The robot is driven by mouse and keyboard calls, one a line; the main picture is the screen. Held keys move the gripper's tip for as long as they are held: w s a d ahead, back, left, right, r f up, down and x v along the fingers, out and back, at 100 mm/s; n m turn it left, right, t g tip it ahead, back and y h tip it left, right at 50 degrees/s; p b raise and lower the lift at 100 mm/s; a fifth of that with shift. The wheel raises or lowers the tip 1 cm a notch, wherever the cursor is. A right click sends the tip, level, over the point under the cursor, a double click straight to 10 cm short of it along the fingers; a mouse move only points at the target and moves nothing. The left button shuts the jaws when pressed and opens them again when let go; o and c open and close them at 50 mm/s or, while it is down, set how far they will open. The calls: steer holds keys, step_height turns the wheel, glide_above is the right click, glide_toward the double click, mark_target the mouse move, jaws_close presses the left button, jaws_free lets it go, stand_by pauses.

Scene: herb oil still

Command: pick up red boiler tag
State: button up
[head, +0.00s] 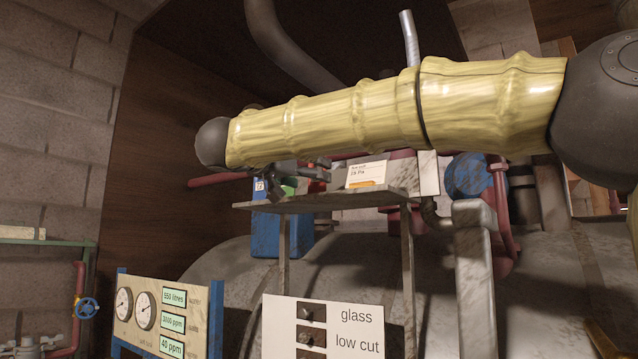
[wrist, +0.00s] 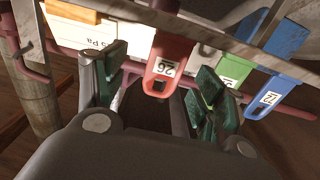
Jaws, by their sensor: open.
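In the head view my gripper (head: 300,173) is dark and partly hidden under my arm, just above the shelf (head: 330,200). The red tag is hard to make out there.
A gauge panel (head: 160,312) stands low left in the head view.

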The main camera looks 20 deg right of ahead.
mark_target(311, 180)
steer(key=w, duration=0.3)
steer(key=shift+w+d+f+p, duration=0.15)
steer(key=shift+d+f+p, duration=0.15)
steer(key=shift+p, duration=0.1)
steer(key=d, duration=0.1)
steer(key=s+d+r+p, duration=0.1)
steer(key=d, duration=0.1)
steer(key=shift+s+r, duration=0.1)
steer(key=shift+r, duration=0.2)
steer(key=shift+w+f, duration=0.25)
steer(key=shift+w, duration=0.25)
steer(key=shift+w+f, duration=0.25)
steer(key=shift+w, duration=0.2)
steer(key=shift+w+a+f, duration=0.1)
steer(key=shift+w, duration=0.25)
steer(key=shift+s+d+r, duration=0.1)
steer(key=shift+s+r, duration=0.1)
steer(key=shift+s, duration=0.2)
steer(key=shift+s+d+r, duration=0.1)
steer(key=shift+s+r, duration=0.05)
steer(key=shift+s, duration=0.25)
steer(key=c, duration=0.9)
steer(key=shift+w, duration=0.15)
steer(key=shift+c, duration=0.7)
steer(key=shift+w+a+f, duration=0.15)
steer(key=shift+f, duration=0.05)
